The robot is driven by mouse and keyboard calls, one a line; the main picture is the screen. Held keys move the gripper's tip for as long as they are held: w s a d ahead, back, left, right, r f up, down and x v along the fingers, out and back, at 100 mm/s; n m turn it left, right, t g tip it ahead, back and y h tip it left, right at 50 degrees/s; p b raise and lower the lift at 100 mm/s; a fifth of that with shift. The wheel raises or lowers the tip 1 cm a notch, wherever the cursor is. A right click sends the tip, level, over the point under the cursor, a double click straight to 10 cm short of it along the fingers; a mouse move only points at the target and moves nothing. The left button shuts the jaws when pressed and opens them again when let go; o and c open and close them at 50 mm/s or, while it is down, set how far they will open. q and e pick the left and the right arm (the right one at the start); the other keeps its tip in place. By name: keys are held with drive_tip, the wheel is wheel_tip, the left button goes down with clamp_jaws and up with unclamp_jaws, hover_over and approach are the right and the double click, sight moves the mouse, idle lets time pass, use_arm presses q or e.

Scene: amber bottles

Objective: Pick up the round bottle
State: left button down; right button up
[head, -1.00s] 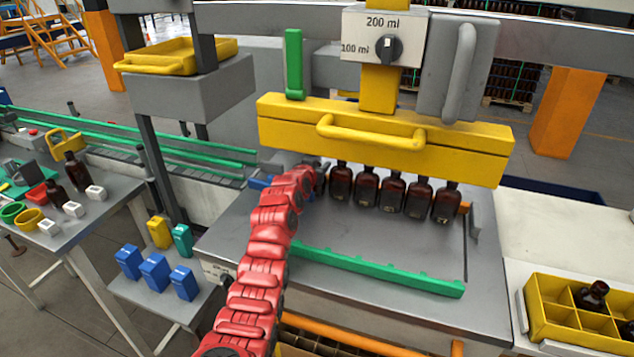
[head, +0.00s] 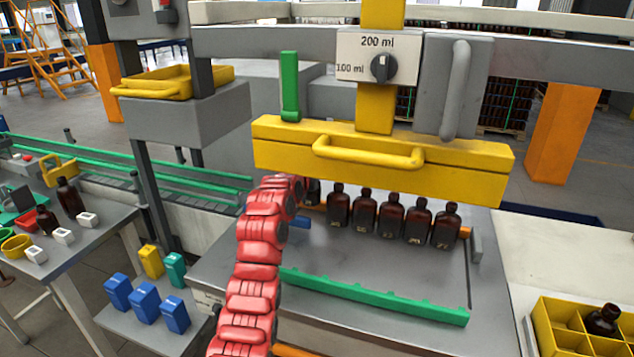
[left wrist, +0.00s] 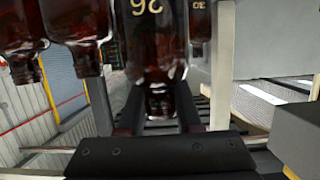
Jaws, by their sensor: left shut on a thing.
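Amber bottles stand in a row under the yellow bar (head: 385,155); several show clear of my arm, such as the bottle nearest it (head: 337,208). One more dark bottle (head: 313,193) is partly hidden beside my red left arm. In the left wrist view my left gripper (left wrist: 147,108) is shut on an amber bottle marked 26 (left wrist: 155,60), which appears upside down there, its neck between the dark fingers. I cannot tell whether the held bottle is off the surface. My right gripper is not in view.
Other bottles flank the held one closely in the left wrist view, two at left (left wrist: 75,20) and one at right (left wrist: 200,25). A green rail (head: 370,296) lies across the grey table before the row. A yellow crate (head: 560,340) with a bottle stands at right.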

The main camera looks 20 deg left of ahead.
use_arm(q)
drive_tip(key=s+b, duration=0.3)
drive_tip(key=s, duration=1.3)
drive_tip(key=shift+a+b, duration=0.3)
drive_tip(key=shift+s, duration=0.1)
